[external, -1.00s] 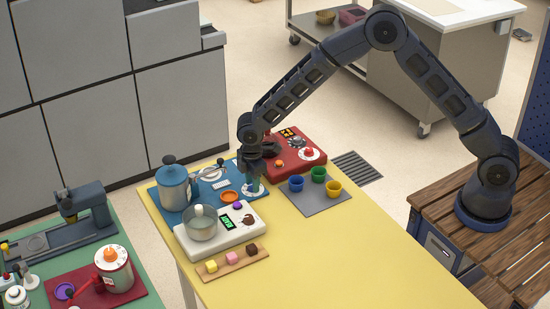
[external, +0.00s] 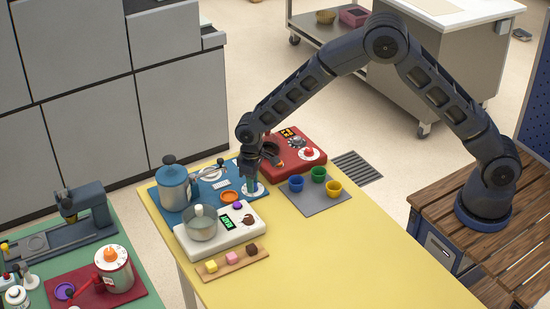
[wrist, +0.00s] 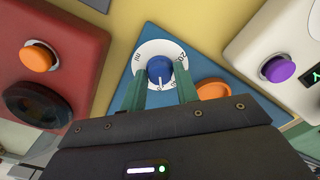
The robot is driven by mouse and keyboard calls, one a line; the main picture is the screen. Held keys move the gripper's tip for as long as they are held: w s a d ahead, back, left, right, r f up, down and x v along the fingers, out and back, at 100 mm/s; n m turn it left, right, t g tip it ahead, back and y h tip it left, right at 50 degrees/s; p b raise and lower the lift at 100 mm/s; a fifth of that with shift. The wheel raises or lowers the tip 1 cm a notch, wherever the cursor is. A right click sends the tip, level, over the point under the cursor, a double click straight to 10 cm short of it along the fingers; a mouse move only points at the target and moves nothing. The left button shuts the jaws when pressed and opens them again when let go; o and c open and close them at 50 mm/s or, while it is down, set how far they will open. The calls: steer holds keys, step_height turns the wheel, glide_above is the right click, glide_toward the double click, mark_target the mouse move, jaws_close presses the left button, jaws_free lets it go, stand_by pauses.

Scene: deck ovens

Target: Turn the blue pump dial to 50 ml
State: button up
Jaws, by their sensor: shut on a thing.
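The blue pump dial (wrist: 160,69) is a round blue knob on a white disc with printed marks. A small white line shows on the knob's lower edge in the wrist view; the numbers are too small and tilted to read surely. My gripper (wrist: 161,80) has its green fingers on either side of the knob, shut on it. In the external view my gripper (external: 252,182) reaches down to the white dial disc (external: 258,192) and hides the knob. The dial sits on the blue base panel (wrist: 205,65) of the pump, beside an orange button (wrist: 213,90).
A grey-blue pot (external: 173,188) stands left on the blue panel. A red unit (external: 290,165) is behind. A white scale (external: 240,238) with a glass bowl is in front. Several coloured cups stand on a grey mat (external: 317,203). The yellow table's right front is clear.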

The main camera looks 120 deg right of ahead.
steer(key=shift+f+m, duration=0.1)
steer(key=shift+m, duration=0.5)
steer(key=o, duration=1)
steer(key=shift+c, duration=0.2)
step_height(320, 180, up, 11)
steer(key=shift+f, duration=0.1)
